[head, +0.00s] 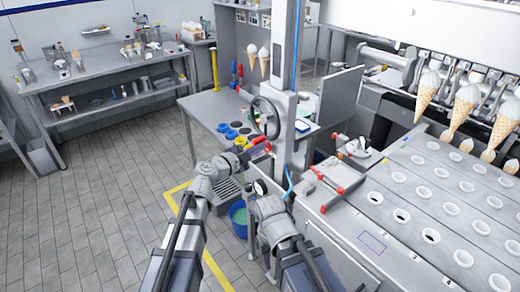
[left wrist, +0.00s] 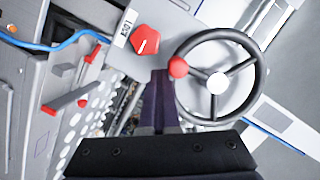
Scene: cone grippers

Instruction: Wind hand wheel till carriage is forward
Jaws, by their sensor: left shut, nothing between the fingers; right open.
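The hand wheel (head: 264,117) is a dark spoked ring on the grey post in the head view. In the left wrist view the hand wheel (left wrist: 217,120) shows its pale hub and a red crank knob (left wrist: 179,68) on its left side. My left gripper (left wrist: 161,75) is shut and empty, its fingertips just left of the red knob; whether they touch it I cannot tell. It also shows below the wheel in the head view (head: 262,151). My right gripper (head: 262,190) is lower, open and empty, its fingers mostly hidden. The carriage (head: 449,50) carries a row of cones at top right.
A red pointer knob (left wrist: 146,40) sits beside the wheel. Red-handled levers (head: 338,180) are on the machine's near edge, by the holed plates (head: 385,222). A blue bucket (head: 239,218) stands on the floor. A workbench (head: 205,107) lies behind; open floor is at left.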

